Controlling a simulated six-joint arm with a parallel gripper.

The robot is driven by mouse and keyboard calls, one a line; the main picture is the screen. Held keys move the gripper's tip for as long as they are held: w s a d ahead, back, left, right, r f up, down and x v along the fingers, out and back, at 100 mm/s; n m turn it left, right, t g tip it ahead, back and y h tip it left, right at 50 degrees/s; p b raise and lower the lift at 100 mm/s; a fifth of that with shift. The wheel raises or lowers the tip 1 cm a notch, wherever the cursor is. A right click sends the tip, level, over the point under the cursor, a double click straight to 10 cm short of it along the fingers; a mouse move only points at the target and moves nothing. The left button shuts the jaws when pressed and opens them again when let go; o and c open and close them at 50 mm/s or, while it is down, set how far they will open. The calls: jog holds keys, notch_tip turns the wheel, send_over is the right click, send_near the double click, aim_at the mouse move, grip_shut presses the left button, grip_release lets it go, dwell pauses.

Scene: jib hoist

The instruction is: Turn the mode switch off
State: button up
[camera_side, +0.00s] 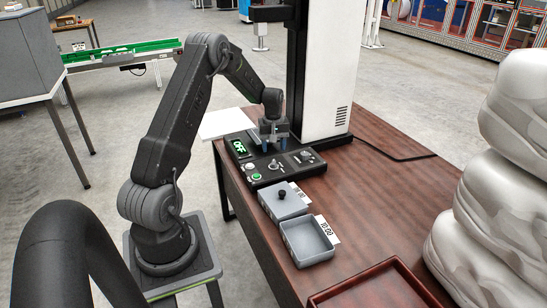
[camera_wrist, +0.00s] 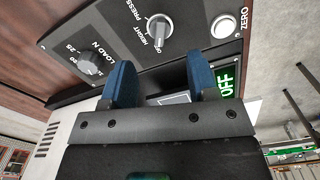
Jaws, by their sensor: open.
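The black control panel (camera_side: 292,171) lies on the brown table. Its mode switch (camera_wrist: 158,30) is a round grey knob between the words HEIGHT and PRESS in the wrist view; it also shows in the side view (camera_side: 274,165). A small display (camera_side: 239,147) glows green and reads OFF, also in the wrist view (camera_wrist: 229,80). My gripper (camera_side: 274,146) is open with blue fingertips above the panel's far edge, behind the switch. In the wrist view my gripper (camera_wrist: 163,82) has nothing between its fingers, and the switch lies beyond them, apart.
The panel also has a LOAD N knob (camera_wrist: 89,64) and a white ZERO button (camera_wrist: 223,27). A white column (camera_side: 326,70) stands close behind my gripper. Grey trays (camera_side: 309,258) sit in front of the panel. White sacks (camera_side: 500,180) are stacked at the right.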

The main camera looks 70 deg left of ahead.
aim_at(274, 162)
notch_tip(274, 162, up, 7)
dwell(0.3)
jog(key=shift+d+r, duration=0.1)
jog(key=shift+r, duration=0.05)
jog(key=s+d+r+m+t+y, duration=0.15)
jog(key=d+r+m, duration=0.25)
jog(key=d+r, duration=0.55)
jog(key=s+d+r+m+t+h, duration=0.15)
jog(key=d+r+m, duration=0.35)
jog(key=d, duration=0.8)
jog(key=s+d+r+m+t, duration=0.1)
jog(key=s+d+m, duration=0.5)
jog(key=s+d, duration=0.7)
jog(key=shift+s+d+r+t, duration=0.25)
jog(key=shift+s+d+t, duration=0.15)
jog(key=shift+s+t, duration=0.6)
jog(key=shift+s, duration=0.2)
